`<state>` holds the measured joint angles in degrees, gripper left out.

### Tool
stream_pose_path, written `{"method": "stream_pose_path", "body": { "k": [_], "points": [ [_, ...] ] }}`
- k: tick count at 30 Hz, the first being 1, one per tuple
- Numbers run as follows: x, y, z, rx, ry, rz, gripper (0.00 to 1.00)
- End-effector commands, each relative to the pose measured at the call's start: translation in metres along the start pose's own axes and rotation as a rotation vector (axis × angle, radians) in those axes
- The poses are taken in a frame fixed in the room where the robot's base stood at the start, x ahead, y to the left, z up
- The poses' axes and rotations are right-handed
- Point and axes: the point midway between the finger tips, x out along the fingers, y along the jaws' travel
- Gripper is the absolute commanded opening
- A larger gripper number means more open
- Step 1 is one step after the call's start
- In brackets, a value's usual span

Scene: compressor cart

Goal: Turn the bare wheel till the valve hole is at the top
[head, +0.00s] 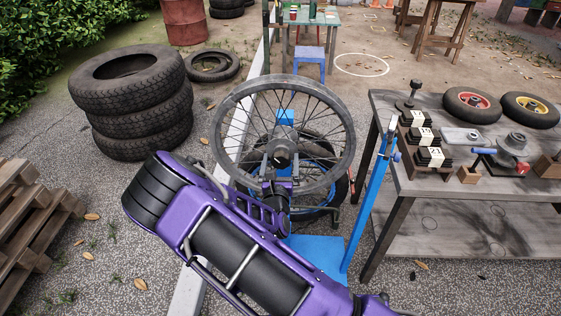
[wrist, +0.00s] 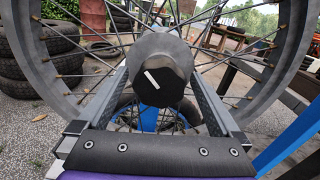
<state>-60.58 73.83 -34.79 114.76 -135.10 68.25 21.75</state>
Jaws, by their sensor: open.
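The bare wheel (head: 341,122), a grey rim with thin spokes, stands upright on a blue stand (head: 316,250). Its dark hub (head: 284,150) faces me. In the wrist view the hub (wrist: 160,78) has a white stripe, slanting, on its black end cap. I cannot make out the valve hole on the rim in either view. My gripper (head: 276,184) is in front of the wheel, just below the hub. In the wrist view my gripper (wrist: 163,88) is open, one finger at each side of the hub. I cannot tell whether the fingers touch it.
A workbench (head: 386,104) with small wheels, weights and tools stands at the right. A blue post (head: 368,211) rises between it and the wheel. Stacked tyres (head: 138,137) stand at the left, pallets (head: 30,205) nearer. A tyre sits behind the wheel's lower part.

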Motion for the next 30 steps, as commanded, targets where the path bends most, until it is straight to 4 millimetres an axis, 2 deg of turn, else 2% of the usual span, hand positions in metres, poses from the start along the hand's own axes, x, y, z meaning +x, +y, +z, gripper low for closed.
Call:
{"method": "stream_pose_path", "body": {
  "k": [2, 18, 19, 30],
  "points": [
    [-0.0001, 0.0, 0.0001, 0.0, 0.0, 0.0, 1.0],
    [-0.0004, 0.0001, 0.0002, 0.001, -0.001, 0.0, 0.03],
    [-0.0004, 0.0, 0.0002, 0.001, -0.001, 0.0, 0.0],
    [-0.0006, 0.0023, 0.0004, 0.007, -0.001, 0.0, 0.0]
  ]
}}
